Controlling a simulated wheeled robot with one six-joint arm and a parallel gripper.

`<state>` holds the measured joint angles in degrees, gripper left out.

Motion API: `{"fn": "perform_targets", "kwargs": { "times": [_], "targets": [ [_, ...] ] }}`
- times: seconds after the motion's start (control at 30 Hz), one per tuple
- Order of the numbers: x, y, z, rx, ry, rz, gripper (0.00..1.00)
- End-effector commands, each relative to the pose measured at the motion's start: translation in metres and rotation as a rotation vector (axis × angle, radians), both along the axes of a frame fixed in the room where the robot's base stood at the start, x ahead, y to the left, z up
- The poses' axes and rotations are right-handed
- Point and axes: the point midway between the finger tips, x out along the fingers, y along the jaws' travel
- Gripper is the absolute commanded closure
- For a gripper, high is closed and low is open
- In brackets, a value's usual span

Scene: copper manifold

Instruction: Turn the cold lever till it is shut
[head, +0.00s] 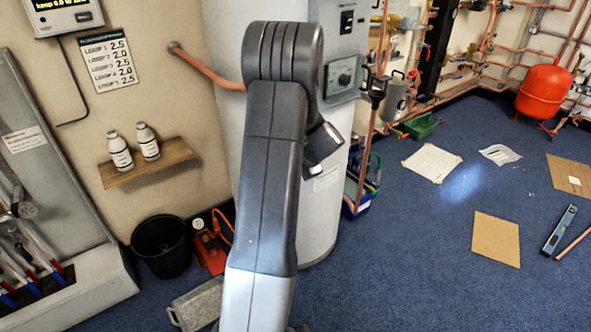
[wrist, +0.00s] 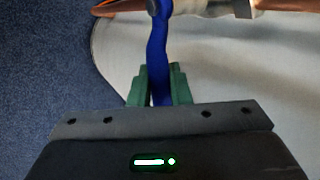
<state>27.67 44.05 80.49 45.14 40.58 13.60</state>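A long blue lever (wrist: 157,45) hangs from a valve on a copper pipe in the wrist view. It runs down from the pipe with a slight bend, roughly square to the pipe. No label shows on it, but its blue colour fits the cold lever. My gripper (wrist: 160,85) has green fingers on both sides of the lever's lower part, close against it, and looks shut on it. The lever's lower end is hidden between the fingers and behind the gripper body. In the head view my arm blocks the area, and neither lever nor gripper shows there.
The copper pipe (wrist: 215,8) crosses the top of the wrist view before a pale rounded surface. In the head view a white tank (head: 222,130) stands behind my arm. A shelf (head: 150,172) with two bottles and a black bin (head: 162,247) are at left.

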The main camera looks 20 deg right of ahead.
Motion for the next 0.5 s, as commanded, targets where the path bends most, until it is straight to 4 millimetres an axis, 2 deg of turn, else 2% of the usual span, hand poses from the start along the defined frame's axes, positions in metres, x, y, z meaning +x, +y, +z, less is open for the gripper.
{"fn": "perform_targets", "kwargs": {
  "times": [0.03,0.1,0.37,0.5],
  "targets": [
    [-0.003,0.002,-0.006,0.007,0.011,-0.001,0.75],
    [-0.003,0.001,-0.006,0.005,0.01,-0.001,0.63],
    [-0.002,0.001,-0.003,0.003,0.005,0.0,0.63],
    [-0.006,-0.002,0.005,0.001,0.004,-0.001,0.63]
  ]
}}
